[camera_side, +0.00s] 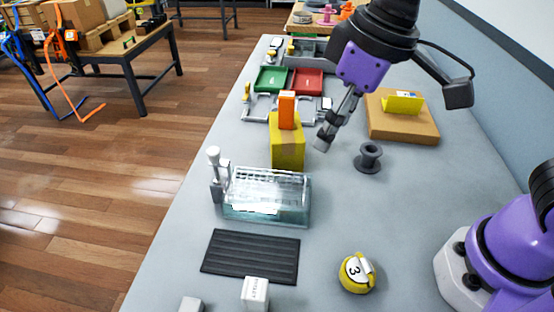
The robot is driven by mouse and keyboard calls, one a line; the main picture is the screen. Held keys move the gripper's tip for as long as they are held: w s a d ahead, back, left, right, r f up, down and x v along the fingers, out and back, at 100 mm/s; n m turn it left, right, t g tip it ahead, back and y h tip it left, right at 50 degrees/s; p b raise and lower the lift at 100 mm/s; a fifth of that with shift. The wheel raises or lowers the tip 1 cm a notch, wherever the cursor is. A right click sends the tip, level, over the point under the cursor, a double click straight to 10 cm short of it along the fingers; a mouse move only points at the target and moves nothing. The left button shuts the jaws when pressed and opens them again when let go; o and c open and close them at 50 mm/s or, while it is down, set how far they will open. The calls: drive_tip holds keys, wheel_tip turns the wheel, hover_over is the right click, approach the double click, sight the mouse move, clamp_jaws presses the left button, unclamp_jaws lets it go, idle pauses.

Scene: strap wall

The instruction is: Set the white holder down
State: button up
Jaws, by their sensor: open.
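My gripper (326,136) is open and points down at the middle of the grey table, just right of a yellow block. Nothing shows between its fingers. I cannot tell for sure which thing is the white holder. One candidate is a small white lettered block (255,293) at the front edge of the picture, in front of the black ridged mat (250,257). Another is a grey-white upright piece (215,172) with a round top, standing at the left end of a clear box (267,195). My gripper is apart from both.
The yellow block (288,145) carries an upright orange block (287,108). A dark grey spool (369,157) and a brown board (402,125) with a yellow bracket (403,103) are right. Green (270,80) and red (306,83) trays lie behind. A yellow numbered piece (355,272) sits in front.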

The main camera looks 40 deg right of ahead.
drive_tip(key=s+d+f+m+t, duration=0.1)
drive_tip(key=s+d+m, duration=0.1)
drive_tip(key=d, duration=0.4)
drive_tip(key=s+d+f+m+t+h, duration=0.1)
drive_tip(key=d+m+t, duration=0.1)
drive_tip(key=d, duration=0.4)
drive_tip(key=shift+s+d, duration=0.35)
drive_tip(key=shift+d, duration=0.05)
